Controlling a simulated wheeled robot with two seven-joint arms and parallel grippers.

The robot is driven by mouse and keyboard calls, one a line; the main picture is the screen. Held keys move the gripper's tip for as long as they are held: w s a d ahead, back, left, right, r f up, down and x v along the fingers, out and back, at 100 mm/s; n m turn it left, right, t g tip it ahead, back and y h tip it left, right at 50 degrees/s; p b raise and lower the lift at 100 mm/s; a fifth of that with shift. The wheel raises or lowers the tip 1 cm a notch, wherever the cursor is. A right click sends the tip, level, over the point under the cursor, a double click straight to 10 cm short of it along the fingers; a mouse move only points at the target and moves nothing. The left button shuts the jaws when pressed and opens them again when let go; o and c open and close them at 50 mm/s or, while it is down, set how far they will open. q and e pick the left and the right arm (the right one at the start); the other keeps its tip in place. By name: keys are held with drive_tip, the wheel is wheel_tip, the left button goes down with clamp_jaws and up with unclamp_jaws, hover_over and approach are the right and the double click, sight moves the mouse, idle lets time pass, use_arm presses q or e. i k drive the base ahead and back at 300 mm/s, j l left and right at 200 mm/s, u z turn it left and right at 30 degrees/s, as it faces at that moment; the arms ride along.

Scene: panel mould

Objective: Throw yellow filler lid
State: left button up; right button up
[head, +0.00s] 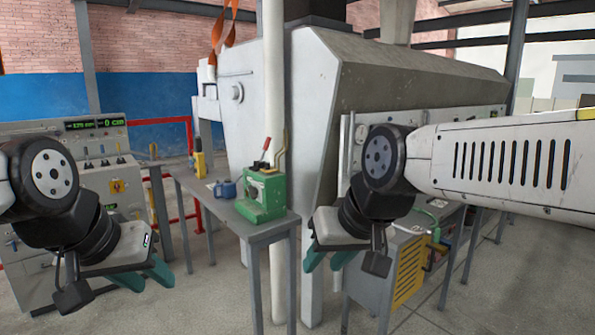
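I cannot make out a yellow filler lid for certain. Small yellow parts show on a device (198,162) at the far end of the grey table and on a generator-like unit (408,285) at lower right. My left gripper (153,284), with teal fingers, hangs at lower left, pointing down. Its fingers are apart, with nothing seen between them. My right gripper (323,264) is right of the grey table, in front of the large grey machine, also pointing down with fingers apart and empty. My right arm hides part of the machine and the unit.
A control cabinet (115,180) is at left. Red railing (190,180) stands behind. Floor shows between table and cabinet.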

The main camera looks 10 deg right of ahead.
sight(268, 169)
drive_tip(key=z, duration=0.15)
drive_tip(key=i+l+u, duration=0.1)
drive_tip(key=i+u, duration=0.3)
drive_tip(key=i, duration=0.5)
